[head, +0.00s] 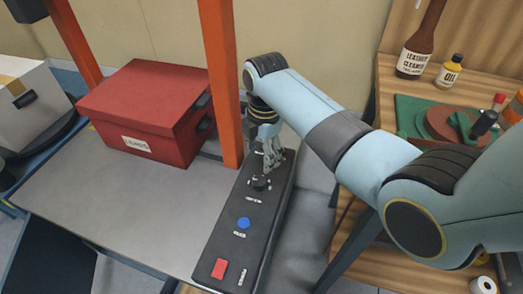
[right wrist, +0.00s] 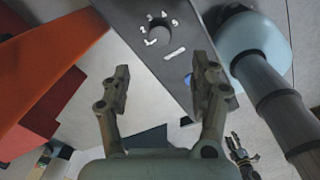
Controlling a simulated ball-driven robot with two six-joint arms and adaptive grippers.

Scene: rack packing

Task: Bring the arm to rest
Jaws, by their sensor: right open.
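My right arm reaches in from the right in the head view. Its gripper (head: 268,160) points down over the far end of a dark control panel (head: 222,240). In the right wrist view the two fingers of my right gripper (right wrist: 162,75) are spread apart with nothing between them. A dark round knob (head: 260,183) sits just below the fingertips in the head view. The knob (right wrist: 160,32) shows ahead of the fingers in the right wrist view, with white marks around it. Contact cannot be told. My left gripper is not seen in the head view.
The panel also has a blue button (head: 243,223) and a red switch (head: 219,268). An orange post (head: 221,80) stands close left of the gripper. A red lidded box (head: 150,110) sits on the grey table (head: 90,200). A wooden bench with bottles (head: 415,45) is at right.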

